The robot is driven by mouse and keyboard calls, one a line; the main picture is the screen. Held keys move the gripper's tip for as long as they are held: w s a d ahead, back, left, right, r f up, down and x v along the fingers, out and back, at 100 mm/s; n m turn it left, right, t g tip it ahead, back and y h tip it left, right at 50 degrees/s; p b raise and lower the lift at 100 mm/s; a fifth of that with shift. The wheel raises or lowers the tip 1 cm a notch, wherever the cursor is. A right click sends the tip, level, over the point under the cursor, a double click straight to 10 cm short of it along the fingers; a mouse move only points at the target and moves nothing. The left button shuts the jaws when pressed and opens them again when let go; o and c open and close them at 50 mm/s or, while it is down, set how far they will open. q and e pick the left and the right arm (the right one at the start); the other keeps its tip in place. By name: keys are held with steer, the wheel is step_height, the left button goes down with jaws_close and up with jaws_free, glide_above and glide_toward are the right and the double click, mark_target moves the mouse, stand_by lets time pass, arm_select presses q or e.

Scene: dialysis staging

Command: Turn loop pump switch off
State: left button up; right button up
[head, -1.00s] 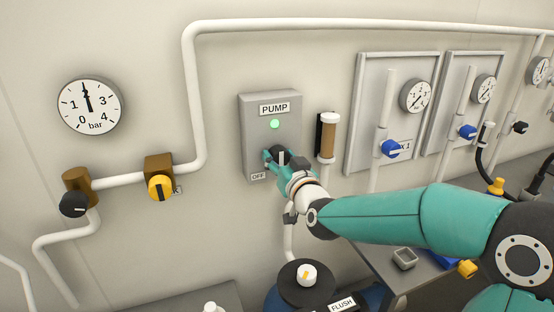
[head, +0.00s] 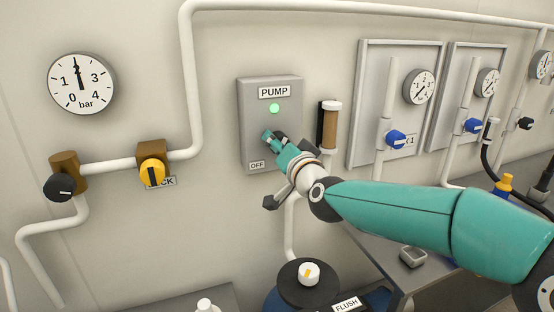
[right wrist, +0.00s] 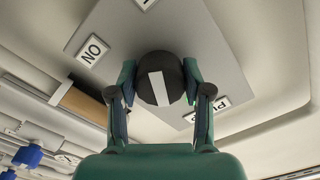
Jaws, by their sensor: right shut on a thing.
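The pump switch is a round black knob with a white bar (right wrist: 158,88), on the grey PUMP box (head: 255,120) on the wall. A green lamp (head: 274,108) on the box is lit. My right gripper (head: 272,141) is at the knob, its fingers on either side and shut on it; the fingers also show in the right wrist view (right wrist: 158,85). In the head view the gripper mostly hides the knob. The OFF label (head: 257,165) is at the box's lower left. An ON label (right wrist: 92,50) shows in the right wrist view. My left gripper is out of view.
A brown-filled cylinder (head: 329,128) hangs just right of the box. A yellow valve (head: 152,172), a black valve (head: 60,187) and a gauge (head: 81,83) are at left. Blue valves (head: 396,139) are at right. A white-knobbed drum top (head: 308,285) stands below.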

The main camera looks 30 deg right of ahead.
steer(key=m+b, duration=0.3)
steer(key=m, duration=0.2)
steer(key=shift+f+m+b, duration=0.15)
steer(key=shift+m+b, duration=0.2)
steer(key=shift+m, duration=0.05)
steer(key=m+b, duration=0.1)
steer(key=m, duration=0.2)
steer(key=shift+b, duration=0.35)
steer(key=shift+m+b, duration=0.5)
steer(key=shift+m, duration=1.1)
steer(key=o, duration=1.2)
steer(key=shift+c, duration=0.2)
